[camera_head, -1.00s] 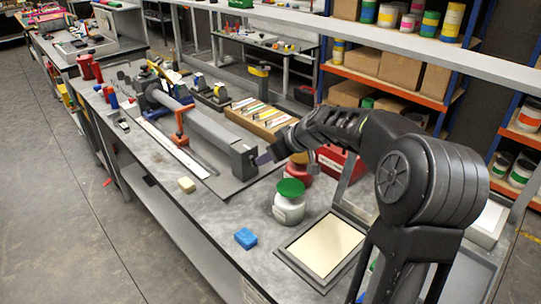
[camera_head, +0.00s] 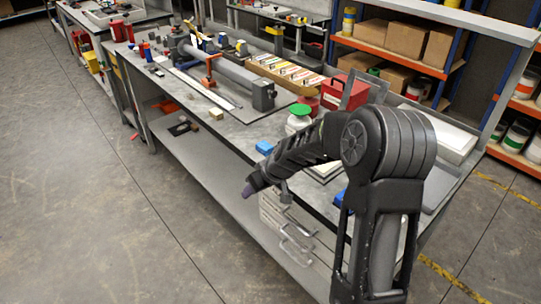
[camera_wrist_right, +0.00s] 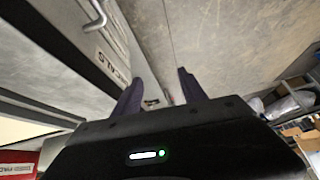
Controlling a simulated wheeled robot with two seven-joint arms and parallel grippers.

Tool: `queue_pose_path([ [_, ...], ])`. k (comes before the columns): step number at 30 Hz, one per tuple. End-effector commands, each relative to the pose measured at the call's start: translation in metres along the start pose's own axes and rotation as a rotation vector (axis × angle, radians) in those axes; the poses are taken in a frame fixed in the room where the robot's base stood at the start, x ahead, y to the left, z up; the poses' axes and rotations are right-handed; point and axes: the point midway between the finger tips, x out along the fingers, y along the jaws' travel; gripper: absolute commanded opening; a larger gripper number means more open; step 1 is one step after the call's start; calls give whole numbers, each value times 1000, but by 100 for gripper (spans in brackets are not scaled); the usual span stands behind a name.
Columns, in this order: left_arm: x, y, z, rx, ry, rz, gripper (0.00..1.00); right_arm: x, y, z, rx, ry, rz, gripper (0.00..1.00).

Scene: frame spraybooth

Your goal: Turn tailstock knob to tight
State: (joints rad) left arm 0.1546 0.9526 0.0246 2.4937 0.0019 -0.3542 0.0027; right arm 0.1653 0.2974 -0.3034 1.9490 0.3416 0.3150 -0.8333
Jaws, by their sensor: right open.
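The long grey lathe-like fixture (camera_head: 235,75) lies along the bench in the head view. Its blocky grey end, which looks like the tailstock (camera_head: 264,96), is at the near right end. I cannot make out the knob at this size. My right gripper (camera_head: 250,189) hangs in front of the bench's front edge, well apart from the tailstock. In the right wrist view its two fingers (camera_wrist_right: 157,95) are spread with nothing between them. That view shows floor and drawer fronts, not the tailstock. My left gripper is in neither view.
A red box (camera_head: 345,89) is behind. Drawer handles (camera_head: 297,236) stick out below the bench top. The floor (camera_head: 110,215) at left is clear.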

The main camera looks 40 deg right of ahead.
Motion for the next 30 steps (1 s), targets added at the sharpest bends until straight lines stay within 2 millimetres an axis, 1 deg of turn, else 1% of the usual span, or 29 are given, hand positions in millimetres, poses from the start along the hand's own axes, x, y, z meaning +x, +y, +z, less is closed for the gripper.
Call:
queue_pose_path([
  [1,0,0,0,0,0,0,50,16,-14,17,9,-34,-11,50],
  [2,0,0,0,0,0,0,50,25,-22,26,15,-50,-15,50],
  [3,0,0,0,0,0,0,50,37,-34,40,25,-75,-20,50],
  [5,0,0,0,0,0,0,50,54,-53,63,40,-112,-31,50],
  [6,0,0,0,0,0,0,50,65,-67,80,50,-138,-38,50],
  [8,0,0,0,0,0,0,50,80,-90,109,66,-181,-51,50],
  [9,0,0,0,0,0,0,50,90,-107,131,79,-211,-62,50],
  [11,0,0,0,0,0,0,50,102,-136,168,98,-260,-82,50],
  [12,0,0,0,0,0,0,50,107,-157,195,113,-295,-97,50],
  [14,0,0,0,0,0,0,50,111,-191,239,138,-350,-126,50],
  [15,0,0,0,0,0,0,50,110,-213,268,157,-385,-146,50],
  [18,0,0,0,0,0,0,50,98,-259,326,203,-458,-195,50],
  [21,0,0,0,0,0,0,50,86,-285,357,239,-498,-226,50],
  [23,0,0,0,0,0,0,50,81,-293,366,252,-511,-237,50],
  [25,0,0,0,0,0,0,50,79,-297,370,259,-515,-242,50],
  [30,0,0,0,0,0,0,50,79,-297,370,261,-514,-241,50],
])
